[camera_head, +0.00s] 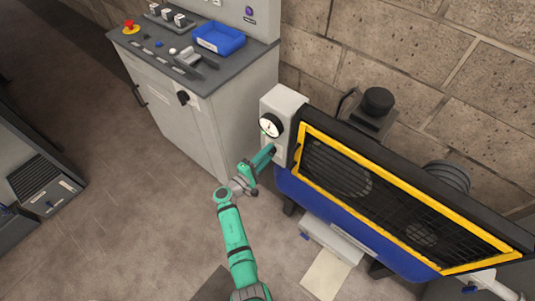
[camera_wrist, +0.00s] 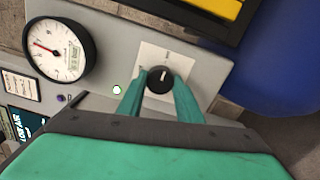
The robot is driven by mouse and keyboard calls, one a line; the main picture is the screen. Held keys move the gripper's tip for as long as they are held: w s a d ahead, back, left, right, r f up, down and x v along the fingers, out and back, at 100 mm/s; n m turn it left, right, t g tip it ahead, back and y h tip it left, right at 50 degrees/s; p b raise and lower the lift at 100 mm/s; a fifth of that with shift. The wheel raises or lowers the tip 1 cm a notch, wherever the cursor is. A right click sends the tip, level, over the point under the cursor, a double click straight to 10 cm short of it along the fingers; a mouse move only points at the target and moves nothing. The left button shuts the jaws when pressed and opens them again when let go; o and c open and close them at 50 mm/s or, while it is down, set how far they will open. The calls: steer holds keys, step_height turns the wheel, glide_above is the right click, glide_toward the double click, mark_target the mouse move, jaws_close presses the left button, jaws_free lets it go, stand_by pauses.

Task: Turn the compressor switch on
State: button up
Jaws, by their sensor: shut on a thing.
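The compressor (camera_head: 380,200) stands against the brick wall, with a blue tank and a yellow-framed grille. At its left end is a grey control box (camera_head: 283,102) with a round gauge. In the wrist view the compressor switch (camera_wrist: 160,79) is a black round knob with a white pointer line on a pale plate (camera_wrist: 149,55). My gripper (camera_wrist: 160,88) has its green fingers on both sides of the knob and is shut on it. The pointer line is near vertical in that view, tilted slightly right. In the head view my gripper (camera_head: 270,150) reaches the box front, and the switch is hidden.
The gauge (camera_wrist: 60,50) and a small lit green lamp (camera_wrist: 117,89) are beside the switch. A grey cabinet (camera_head: 200,120) with a blue bin (camera_head: 218,39) and a red button (camera_head: 130,27) stands to the left. The floor before it is clear.

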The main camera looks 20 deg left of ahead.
steer(key=shift+a, duration=0.15)
steer(key=o, duration=1)
steer(key=shift+o, duration=0.2)
